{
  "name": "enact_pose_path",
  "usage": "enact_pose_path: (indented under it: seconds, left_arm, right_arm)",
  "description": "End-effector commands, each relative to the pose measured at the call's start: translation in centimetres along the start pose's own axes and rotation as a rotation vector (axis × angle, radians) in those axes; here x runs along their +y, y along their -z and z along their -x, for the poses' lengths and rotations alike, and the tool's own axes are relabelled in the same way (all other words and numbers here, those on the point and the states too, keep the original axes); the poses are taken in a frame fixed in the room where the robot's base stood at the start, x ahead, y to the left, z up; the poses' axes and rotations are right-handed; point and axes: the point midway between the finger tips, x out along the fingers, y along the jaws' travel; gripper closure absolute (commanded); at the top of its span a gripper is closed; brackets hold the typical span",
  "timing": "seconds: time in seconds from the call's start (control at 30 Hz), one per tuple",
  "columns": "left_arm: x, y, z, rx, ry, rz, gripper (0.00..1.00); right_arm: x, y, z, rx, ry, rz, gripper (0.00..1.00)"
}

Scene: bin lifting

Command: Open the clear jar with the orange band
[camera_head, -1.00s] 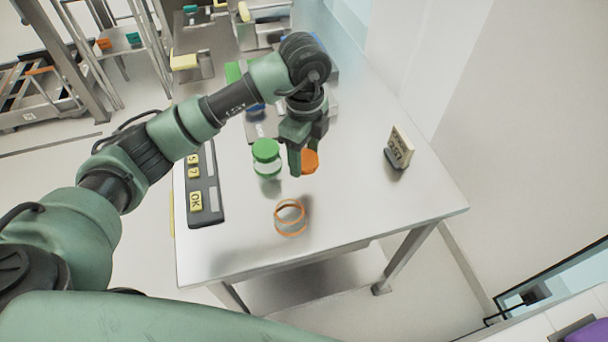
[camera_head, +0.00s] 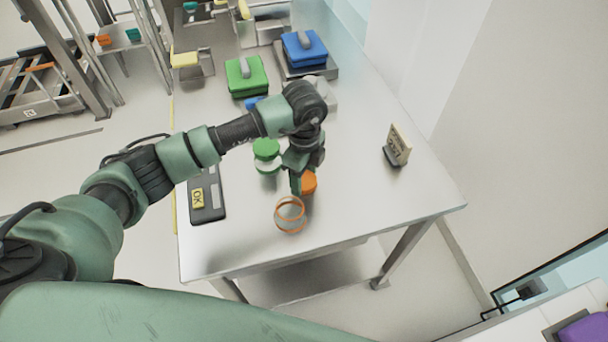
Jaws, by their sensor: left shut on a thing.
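The clear jar (camera_head: 290,217) with orange bands stands near the front of the metal table. Its top looks uncovered, with an orange ring at the rim and another lower down. My left gripper (camera_head: 297,187) points down just behind the jar, shut on an orange lid (camera_head: 309,183). The lid is partly hidden by the fingers. It seems to be above the table, but its height is hard to tell. My right gripper is not in view.
A clear jar with a green lid (camera_head: 266,150) stands left of my left gripper. A dark panel with an OK key (camera_head: 198,199) lies at the left edge. A small sign (camera_head: 397,146) stands right. Green (camera_head: 246,76) and blue (camera_head: 304,48) boxes are behind. The table's front right is clear.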

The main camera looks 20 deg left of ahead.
Motion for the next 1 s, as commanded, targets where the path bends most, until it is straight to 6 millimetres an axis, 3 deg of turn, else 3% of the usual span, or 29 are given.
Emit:
enact_pose_path:
  seconds: [0.03, 0.07, 0.13, 0.37, 0.53, 1.0]
  left_arm:
    - [0.0, 0.0, -0.3, 0.0, 0.0, 0.0, 0.92]
    - [0.0, 0.0, -0.2, 0.0, 0.0, 0.0, 0.38]
    - [0.0, 0.0, -0.2, 0.0, 0.0, 0.0, 0.22]
    - [0.0, 0.0, -0.1, 0.0, -0.001, 0.0, 0.22]
    - [-0.1, 0.0, 1.0, 0.001, 0.003, 0.0, 0.22]
    - [-0.1, 0.0, 10.2, 0.0, 0.004, 0.0, 0.22]
  right_arm:
    - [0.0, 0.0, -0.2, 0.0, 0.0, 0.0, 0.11]
    - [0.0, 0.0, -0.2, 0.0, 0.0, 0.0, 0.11]
    - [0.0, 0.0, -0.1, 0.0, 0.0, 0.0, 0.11]
    - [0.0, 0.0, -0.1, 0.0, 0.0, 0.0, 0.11]
    - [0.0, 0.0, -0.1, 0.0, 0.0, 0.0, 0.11]
    - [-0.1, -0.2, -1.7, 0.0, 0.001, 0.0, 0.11]
